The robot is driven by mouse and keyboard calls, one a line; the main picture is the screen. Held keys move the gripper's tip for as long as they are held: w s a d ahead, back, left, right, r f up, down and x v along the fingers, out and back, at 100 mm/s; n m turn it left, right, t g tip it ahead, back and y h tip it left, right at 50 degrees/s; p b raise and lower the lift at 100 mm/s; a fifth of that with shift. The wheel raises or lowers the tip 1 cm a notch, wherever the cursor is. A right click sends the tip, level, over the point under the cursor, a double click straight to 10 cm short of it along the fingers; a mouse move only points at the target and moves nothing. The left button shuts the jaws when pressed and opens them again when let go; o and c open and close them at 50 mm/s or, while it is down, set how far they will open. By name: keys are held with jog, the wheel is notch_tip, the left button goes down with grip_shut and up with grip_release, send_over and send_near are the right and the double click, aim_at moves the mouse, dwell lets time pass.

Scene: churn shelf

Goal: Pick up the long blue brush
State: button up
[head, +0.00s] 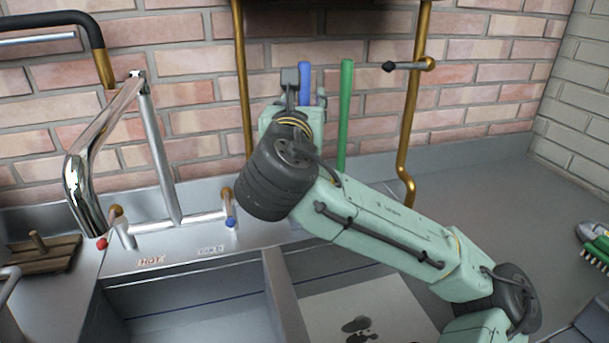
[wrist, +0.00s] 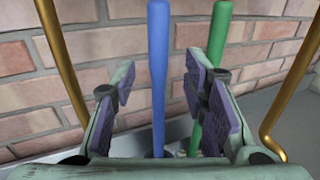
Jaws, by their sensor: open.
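The long blue brush shows as an upright blue handle (wrist: 158,70) in the wrist view, in front of the brick wall. Its lower end is mostly hidden behind my gripper. In the head view the top of the blue handle (head: 304,82) rises just behind my wrist. My gripper (wrist: 157,90) is open, with one purple-padded finger on each side of the blue handle in the picture. I cannot tell how far the handle lies between the pads in depth. Nothing is held.
A green handle (head: 345,115) stands upright just right of the blue one; in the wrist view the green handle (wrist: 208,75) passes behind my right finger. Brass pipes (head: 411,120) run on both sides. A chrome tap (head: 90,170) and sink (head: 190,305) are left and below.

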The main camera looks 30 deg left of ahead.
aim_at(304, 94)
jog(key=p+x, duration=0.2)
jog(key=x, duration=0.3)
jog(key=shift+w+a+r, duration=0.15)
jog(key=shift+w+a, duration=0.05)
jog(key=shift+w, duration=0.1)
jog(key=shift+c, duration=0.2)
grip_shut()
dwell(0.5)
